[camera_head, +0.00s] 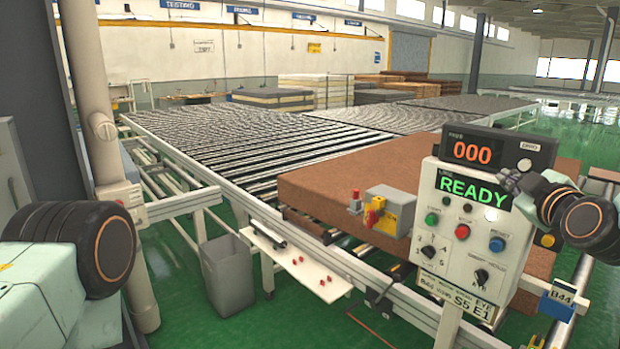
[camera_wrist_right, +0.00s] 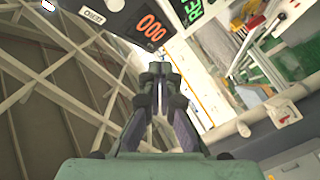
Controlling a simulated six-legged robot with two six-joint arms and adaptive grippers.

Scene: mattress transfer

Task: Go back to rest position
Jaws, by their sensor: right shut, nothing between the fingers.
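My right gripper (camera_head: 512,183) is at the right of the head view, by the upper right edge of the control panel (camera_head: 472,230); I cannot tell whether it touches it. In the right wrist view the right gripper (camera_wrist_right: 160,72) points up the picture with its fingers together and nothing between them. The panel reads "READY" in green, and a display box (camera_head: 497,147) on top reads "000" in orange. My left arm shows at the lower left of the head view, but its gripper is out of the picture.
A brown mattress (camera_head: 330,185) lies on the roller conveyor (camera_head: 220,145) behind the panel. A grey bin (camera_head: 228,275) stands on the green floor below the conveyor's near edge. A pale column (camera_head: 90,100) rises close on the left. Stacked mattresses (camera_head: 320,90) stand farther back.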

